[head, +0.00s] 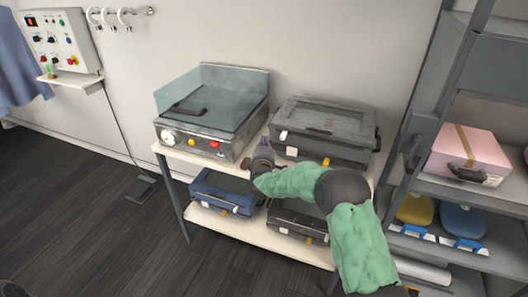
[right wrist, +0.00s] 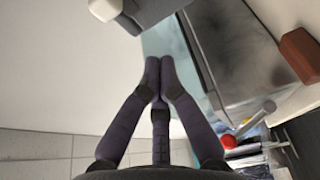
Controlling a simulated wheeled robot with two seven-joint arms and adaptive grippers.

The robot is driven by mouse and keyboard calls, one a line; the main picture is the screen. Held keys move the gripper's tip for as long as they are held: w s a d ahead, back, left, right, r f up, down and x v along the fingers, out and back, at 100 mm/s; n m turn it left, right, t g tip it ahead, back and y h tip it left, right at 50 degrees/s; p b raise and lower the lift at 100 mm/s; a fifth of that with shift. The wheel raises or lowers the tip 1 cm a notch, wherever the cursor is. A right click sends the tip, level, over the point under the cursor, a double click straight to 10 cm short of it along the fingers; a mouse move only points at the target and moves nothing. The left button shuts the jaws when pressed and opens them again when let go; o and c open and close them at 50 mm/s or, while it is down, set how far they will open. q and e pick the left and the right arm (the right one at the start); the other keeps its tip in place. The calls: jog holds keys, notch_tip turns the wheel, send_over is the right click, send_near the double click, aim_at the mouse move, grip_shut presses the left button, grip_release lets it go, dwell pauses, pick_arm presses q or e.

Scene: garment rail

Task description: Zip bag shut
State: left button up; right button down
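No bag with a clear zip can be told apart. Bag-like cases show in the head view: a dark grey case (head: 338,117) on the table's right, a blue case (head: 222,190) and a dark case (head: 292,214) on the lower shelf, and a pink case (head: 452,145) on the right rack. My right gripper (head: 262,152) is at the table's front edge, between the griddle and the dark grey case. In the right wrist view its fingertips (right wrist: 159,72) come together with nothing seen between them. My left gripper is out of view.
A griddle (head: 213,115) with a glass guard stands on the white table (head: 238,222). A grey rack (head: 490,197) stands close on the right, with yellow and blue items on it. A control box (head: 60,42) hangs at the left. The dark floor (head: 75,215) at the left is mostly clear.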

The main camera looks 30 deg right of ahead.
aim_at(284, 135)
pick_arm(q)
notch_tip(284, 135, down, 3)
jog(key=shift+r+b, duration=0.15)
jog(key=shift+b, duration=1.1)
pick_arm(e)
jog(key=d, duration=0.4)
jog(key=shift+s, duration=0.3)
jog(key=shift+d, duration=0.1)
